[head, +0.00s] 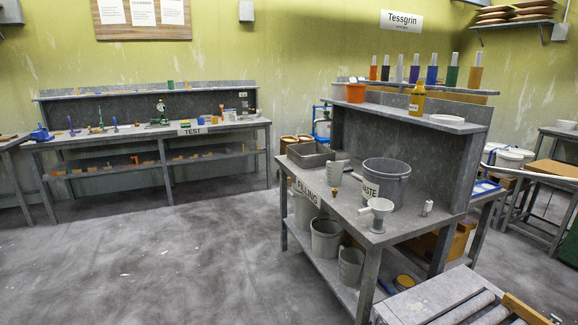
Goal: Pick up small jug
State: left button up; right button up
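A small grey jug-like vessel (334,174) stands upright on the top of the filling bench (318,188), left of the large grey waste bucket (385,186). A larger grey jug-like container (350,266) stands on the bench's lower shelf, partly under the top. I cannot tell for certain which one is the task's small jug. Neither of my grippers is in view.
A grey funnel-shaped piece (377,212) sits at the bench's front edge. A grey tray (311,154) lies at the back left. A roller conveyor (450,300) is at the front right. The floor (190,255) left of the bench is clear.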

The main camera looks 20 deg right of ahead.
aim_at(334, 171)
jog(key=z, duration=0.1)
jog(key=i, duration=1.1)
jog(key=z, duration=0.35)
